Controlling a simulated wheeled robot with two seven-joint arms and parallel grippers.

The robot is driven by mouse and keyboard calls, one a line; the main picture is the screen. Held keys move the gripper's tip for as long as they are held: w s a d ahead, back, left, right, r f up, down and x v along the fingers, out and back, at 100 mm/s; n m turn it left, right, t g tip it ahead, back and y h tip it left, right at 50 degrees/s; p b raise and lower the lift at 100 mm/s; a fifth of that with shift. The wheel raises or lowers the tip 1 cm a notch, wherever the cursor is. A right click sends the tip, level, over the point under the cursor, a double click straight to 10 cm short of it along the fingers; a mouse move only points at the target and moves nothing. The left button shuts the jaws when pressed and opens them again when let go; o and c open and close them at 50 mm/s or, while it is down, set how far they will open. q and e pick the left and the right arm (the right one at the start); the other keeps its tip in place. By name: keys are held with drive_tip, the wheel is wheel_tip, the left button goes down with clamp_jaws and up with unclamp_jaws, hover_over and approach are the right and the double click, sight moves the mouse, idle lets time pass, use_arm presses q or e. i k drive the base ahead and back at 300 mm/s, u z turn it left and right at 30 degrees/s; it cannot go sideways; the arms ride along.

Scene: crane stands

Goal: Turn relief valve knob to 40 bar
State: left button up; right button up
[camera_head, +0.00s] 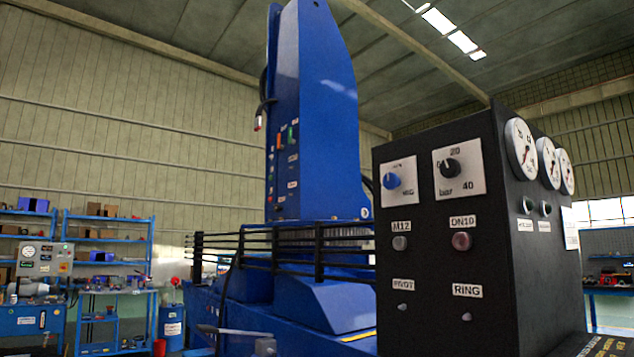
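A black control box (432,285) stands at the right, close to me. On its front face, a black knob (450,168) sits on a white plate (474,163) marked "20" at the top, "40" at the lower right and "bar" at the lower left. This is the only knob I see with a bar scale. I cannot tell for sure where its pointer stands. A blue knob (391,181) sits on another white plate to its left. Neither of my grippers is in view, and nothing touches the knobs.
Round gauges (521,145) sit on the box's right side. Fittings labelled M12 (400,243) and DN10 (461,241) are below the knobs. A blue crane column (315,110) with black rails (280,250) stands behind. Shelves (105,240) line the left. The space before the box's front looks clear.

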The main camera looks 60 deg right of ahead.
sight(450, 168)
drive_tip(key=i, duration=1.5)
drive_tip(key=z, duration=2.95)
